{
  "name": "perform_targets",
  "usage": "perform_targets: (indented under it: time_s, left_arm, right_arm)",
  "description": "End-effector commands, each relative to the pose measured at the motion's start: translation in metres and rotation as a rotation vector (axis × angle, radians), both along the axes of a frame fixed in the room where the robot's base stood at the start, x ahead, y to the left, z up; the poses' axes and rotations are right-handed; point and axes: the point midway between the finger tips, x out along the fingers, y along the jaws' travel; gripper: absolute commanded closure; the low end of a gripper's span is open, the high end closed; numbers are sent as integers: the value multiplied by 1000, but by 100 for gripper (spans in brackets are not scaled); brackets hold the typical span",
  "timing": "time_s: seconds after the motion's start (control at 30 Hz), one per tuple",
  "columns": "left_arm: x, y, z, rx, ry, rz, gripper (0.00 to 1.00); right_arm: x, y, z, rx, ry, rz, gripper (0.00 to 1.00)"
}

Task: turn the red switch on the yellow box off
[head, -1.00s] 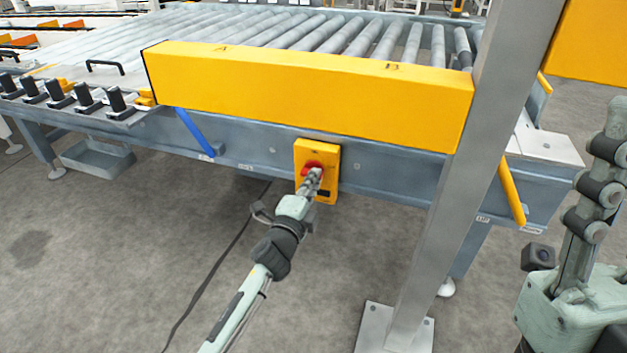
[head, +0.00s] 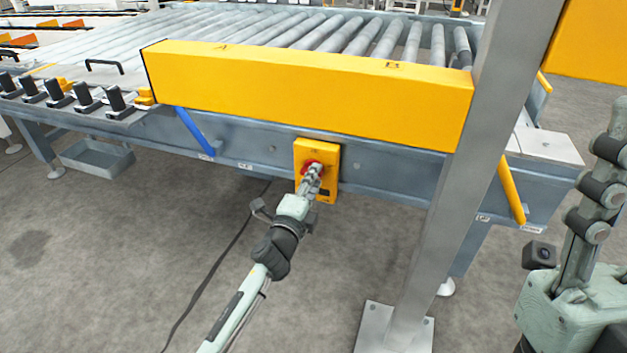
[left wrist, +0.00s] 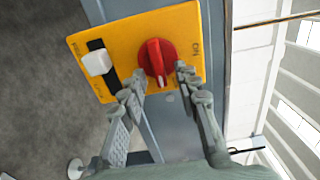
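The yellow box (head: 328,150) is mounted on the side of the grey conveyor frame. Its red switch (left wrist: 157,62) is a round knob with a raised grip bar, and a white mark shows at the bar's lower end in the left wrist view. The yellow box (left wrist: 120,32) also carries a white slider (left wrist: 97,63) in a black slot. My left gripper (left wrist: 160,74) is at the knob, one finger on each side of it. The fingers are apart, and I see no clear grip on the bar. My right gripper (head: 597,185) is raised at the right edge, away from the box.
A grey post (head: 450,190) stands between the box and my right arm. A long yellow guard (head: 300,90) runs above the box, under the rollers. A blue strut (head: 194,132) is to the left. A dark cable lies on the open floor below.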

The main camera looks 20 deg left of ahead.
Motion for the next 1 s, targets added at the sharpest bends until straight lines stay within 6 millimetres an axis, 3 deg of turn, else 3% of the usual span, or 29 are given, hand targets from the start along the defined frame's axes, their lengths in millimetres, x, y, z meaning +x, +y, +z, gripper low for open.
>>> perform_targets:
  time_s: [0.33, 0.8, 1.0]
  left_arm:
    - [-9, 0, -1, -1, 1, 0, 69]
    - [-101, 3, 0, -2, 2, 1, 69]
    - [-118, 4, 0, -1, 1, 0, 69]
  right_arm:
    - [0, 0, 1, 1, -3, -1, 60]
    - [0, 0, 0, 1, -1, 1, 60]
    - [0, 0, 0, 1, -1, 1, 60]
